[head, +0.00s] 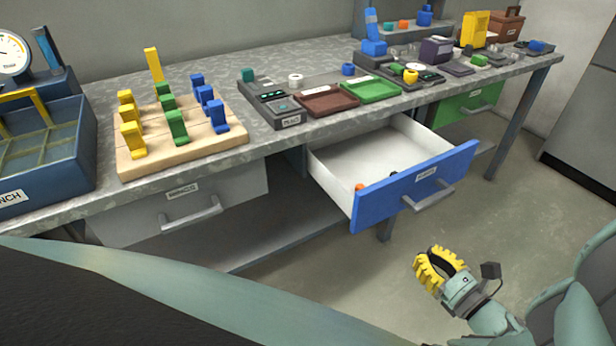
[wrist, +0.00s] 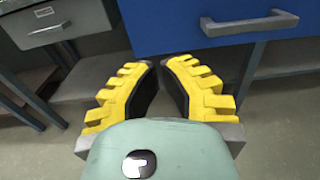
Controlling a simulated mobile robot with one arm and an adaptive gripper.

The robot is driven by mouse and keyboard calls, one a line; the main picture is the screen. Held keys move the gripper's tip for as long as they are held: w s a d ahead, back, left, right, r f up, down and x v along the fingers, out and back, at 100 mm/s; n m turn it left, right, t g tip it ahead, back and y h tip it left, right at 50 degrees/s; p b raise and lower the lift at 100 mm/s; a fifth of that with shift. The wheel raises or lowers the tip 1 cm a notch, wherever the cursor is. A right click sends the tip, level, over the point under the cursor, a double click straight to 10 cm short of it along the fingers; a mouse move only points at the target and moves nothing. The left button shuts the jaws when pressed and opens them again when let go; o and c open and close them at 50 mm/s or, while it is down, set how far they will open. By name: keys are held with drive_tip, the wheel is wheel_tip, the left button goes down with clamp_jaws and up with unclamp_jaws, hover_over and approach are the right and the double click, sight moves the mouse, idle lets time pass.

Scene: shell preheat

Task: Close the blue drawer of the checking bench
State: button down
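The blue drawer (head: 410,187) of the bench stands pulled out, its white interior showing, with a grey bar handle (head: 428,197) on its front. An orange item (head: 360,187) and a dark item lie inside. In the wrist view the blue front (wrist: 190,25) and its handle (wrist: 250,23) fill the upper right. My gripper (head: 425,262) is in front of and below the drawer front, apart from it. Its yellow ribbed fingers (wrist: 159,64) lean together with tips almost meeting and nothing held between them.
A closed grey drawer (head: 180,205) is left of the blue one, and a green drawer (head: 470,108) is farther right. The benchtop (head: 300,60) holds a wooden peg board (head: 180,150), trays and devices. A bench leg (head: 508,140) stands at right. The floor (head: 510,230) before the drawer is clear.

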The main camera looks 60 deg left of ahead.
sight(377, 209)
drive_tip(key=a, duration=0.4)
drive_tip(key=a+b, duration=0.1)
drive_tip(key=a, duration=0.4)
drive_tip(key=a+b, duration=0.1)
drive_tip(key=a, duration=0.4)
drive_tip(key=shift+w+r, duration=0.1)
drive_tip(key=shift+w, duration=0.3)
drive_tip(key=shift+a, duration=0.2)
